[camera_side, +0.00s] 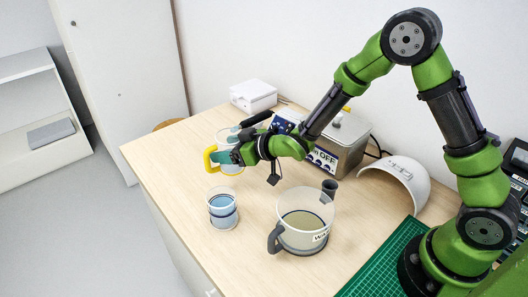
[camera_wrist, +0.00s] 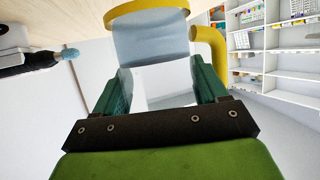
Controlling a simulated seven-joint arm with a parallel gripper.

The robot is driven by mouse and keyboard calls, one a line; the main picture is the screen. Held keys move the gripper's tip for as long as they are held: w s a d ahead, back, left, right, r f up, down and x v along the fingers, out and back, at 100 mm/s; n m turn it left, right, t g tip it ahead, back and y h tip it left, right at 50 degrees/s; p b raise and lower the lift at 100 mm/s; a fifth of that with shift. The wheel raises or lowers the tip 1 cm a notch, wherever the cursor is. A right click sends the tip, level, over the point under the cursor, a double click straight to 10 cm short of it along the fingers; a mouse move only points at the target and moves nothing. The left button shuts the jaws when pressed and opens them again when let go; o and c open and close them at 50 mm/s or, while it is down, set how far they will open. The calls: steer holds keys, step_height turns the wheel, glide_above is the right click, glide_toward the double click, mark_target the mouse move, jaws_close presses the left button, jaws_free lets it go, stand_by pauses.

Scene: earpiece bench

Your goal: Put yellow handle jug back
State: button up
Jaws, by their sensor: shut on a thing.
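The yellow handle jug is a clear vessel (camera_side: 227,135) with a yellow handle (camera_side: 209,159) on its left side, at the far left part of the bench. In the wrist view its translucent wall (camera_wrist: 152,45) lies beyond the fingers, with a yellow rim or base band at the top of the picture and the yellow handle (camera_wrist: 212,45) to the right. My gripper (camera_side: 237,155) is shut on the jug from the right, with the green fingers (camera_wrist: 160,90) on either side of it. The jug looks upright. I cannot tell whether its base touches the bench.
A clear jug with a grey handle (camera_side: 303,225) and a small cup of blue liquid (camera_side: 222,208) stand in front. A metal bath with a display (camera_side: 342,145), a white box (camera_side: 253,93) and a white curved shell (camera_side: 398,183) are behind. The front left bench is clear.

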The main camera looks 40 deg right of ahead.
steer(key=shift+f, duration=2.1)
steer(key=shift+f, duration=0.2)
steer(key=o, duration=1.3)
steer(key=shift+o, duration=0.2)
steer(key=shift+r, duration=0.1)
